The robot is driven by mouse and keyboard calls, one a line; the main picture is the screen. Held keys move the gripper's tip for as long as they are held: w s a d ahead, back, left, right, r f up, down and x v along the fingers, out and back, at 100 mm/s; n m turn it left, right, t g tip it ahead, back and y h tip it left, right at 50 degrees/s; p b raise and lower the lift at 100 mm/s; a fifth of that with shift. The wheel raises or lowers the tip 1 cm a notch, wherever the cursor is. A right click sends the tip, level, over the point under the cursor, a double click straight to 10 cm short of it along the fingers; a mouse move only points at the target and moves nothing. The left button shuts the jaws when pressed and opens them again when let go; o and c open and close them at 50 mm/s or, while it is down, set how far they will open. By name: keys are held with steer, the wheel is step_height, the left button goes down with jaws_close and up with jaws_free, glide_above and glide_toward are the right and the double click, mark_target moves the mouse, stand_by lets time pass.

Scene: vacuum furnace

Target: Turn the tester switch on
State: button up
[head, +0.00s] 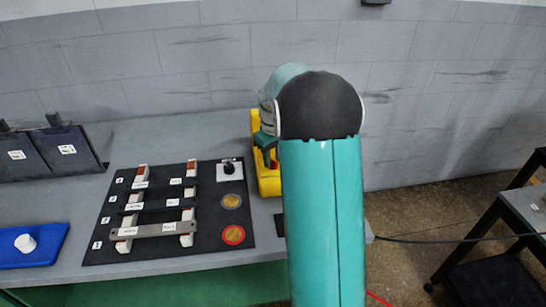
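A yellow device (268,184), which may be the tester, stands on the bench just left of my arm. My arm hides much of it. A small red part (274,163) shows on it; I cannot tell if this is the switch. My gripper (267,148) shows only in part, as a dark teal piece in front of the yellow device. I cannot tell whether it touches the device, or whether its fingers are open or shut. A white block with a black knob (229,168) sits at the black mat's upper right corner, its label too small to read.
The black mat (105,243) bears labelled bars on red-and-white supports and two round gold pieces (232,235). A blue tray (45,255) with a white cylinder (25,243) and dark labelled panels (66,150) are at left. A black cart (480,235) stands right, beyond a cable.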

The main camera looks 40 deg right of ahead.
steer(key=shift+c, duration=0.2)
jaws_close()
steer(key=shift+m, duration=0.4)
steer(key=m, duration=0.5)
steer(key=shift+m, duration=0.3)
steer(key=m, duration=0.5)
steer(key=shift+m, duration=0.4)
steer(key=shift+o, duration=0.2)
jaws_free()
